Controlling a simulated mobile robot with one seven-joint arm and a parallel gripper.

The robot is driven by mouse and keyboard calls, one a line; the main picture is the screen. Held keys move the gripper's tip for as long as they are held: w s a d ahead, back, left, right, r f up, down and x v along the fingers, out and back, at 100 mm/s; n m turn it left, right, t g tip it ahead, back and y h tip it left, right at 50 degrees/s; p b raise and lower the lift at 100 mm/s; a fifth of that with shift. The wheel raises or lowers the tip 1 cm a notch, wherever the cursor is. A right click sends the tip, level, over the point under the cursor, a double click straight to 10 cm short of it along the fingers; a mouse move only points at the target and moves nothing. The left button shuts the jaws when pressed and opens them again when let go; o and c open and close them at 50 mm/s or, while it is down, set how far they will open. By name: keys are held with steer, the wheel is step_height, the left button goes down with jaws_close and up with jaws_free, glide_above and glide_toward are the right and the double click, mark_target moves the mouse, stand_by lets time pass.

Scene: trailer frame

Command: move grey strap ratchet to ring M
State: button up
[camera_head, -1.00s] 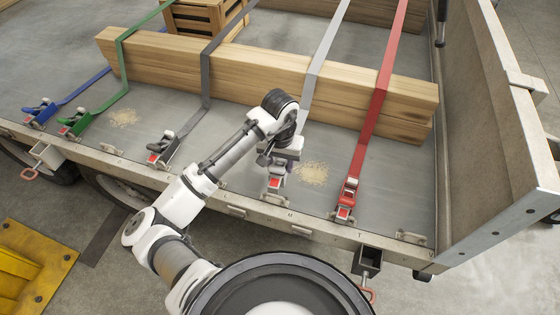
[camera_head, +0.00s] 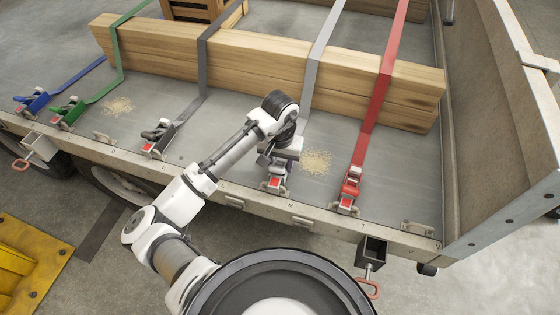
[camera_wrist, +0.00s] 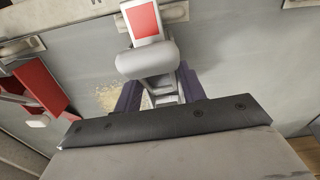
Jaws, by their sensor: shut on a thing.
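The light grey strap ratchet (camera_head: 276,181), with a red patch on its end, is at the near edge of the trailer bed. Its light grey strap (camera_head: 322,45) runs up over the timber. My gripper (camera_head: 283,157) is shut on this ratchet from above. The wrist view shows the ratchet (camera_wrist: 146,62) between the dark purple fingers, its red-patched end overlapping a metal ring fitting (camera_wrist: 172,13) at the rail. I cannot tell whether it is hooked there.
The red ratchet (camera_head: 350,189) stands to the right, the dark grey one (camera_head: 157,138) to the left, with green (camera_head: 66,113) and blue (camera_head: 31,101) beyond. Timber beams (camera_head: 240,60) lie behind. A free ring (camera_head: 418,229) is at the right corner by the side wall (camera_head: 500,100).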

steer(key=o, duration=1.3)
steer(key=shift+r, duration=0.15)
step_height(320, 180, up, 14)
steer(key=shift+f, duration=0.2)
